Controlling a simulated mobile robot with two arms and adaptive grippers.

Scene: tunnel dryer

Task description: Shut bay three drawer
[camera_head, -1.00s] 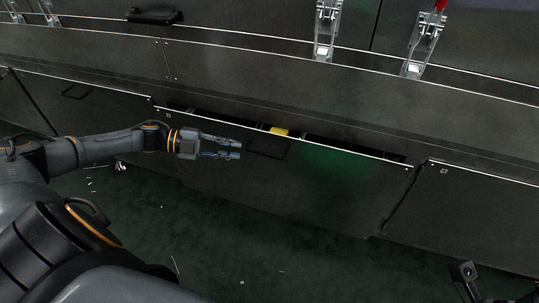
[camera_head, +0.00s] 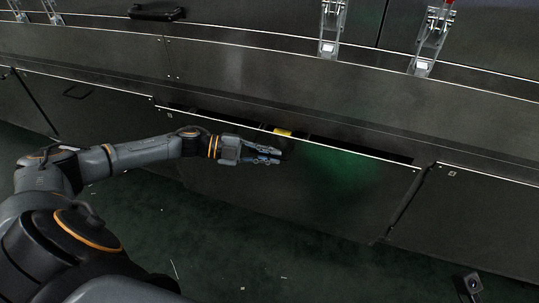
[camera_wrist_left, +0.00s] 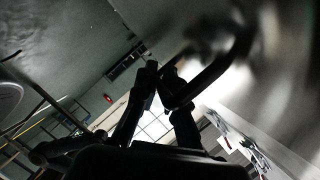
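The drawer in the middle (camera_head: 330,190) of the lower row is a dark metal front that stands a little open, taken here as bay three. A dark gap runs along its top edge, with a small yellow patch (camera_head: 283,133) inside. My left gripper (camera_head: 281,157) is in front of the upper part of this drawer, over its handle area, and hides most of the handle. In the left wrist view its fingers (camera_wrist_left: 158,72) converge at the tips, with nothing seen between them. A dark handle loop (camera_wrist_left: 215,80) is close beside them. Contact cannot be told. My right gripper is out of view.
Neighbouring fronts at left (camera_head: 85,110) and right (camera_head: 460,220) sit beside the drawer. Metal toggle clamps (camera_head: 430,45) and a black handle (camera_head: 157,13) are on the panels above. The green floor (camera_head: 200,240) in front is mostly clear, with small scraps.

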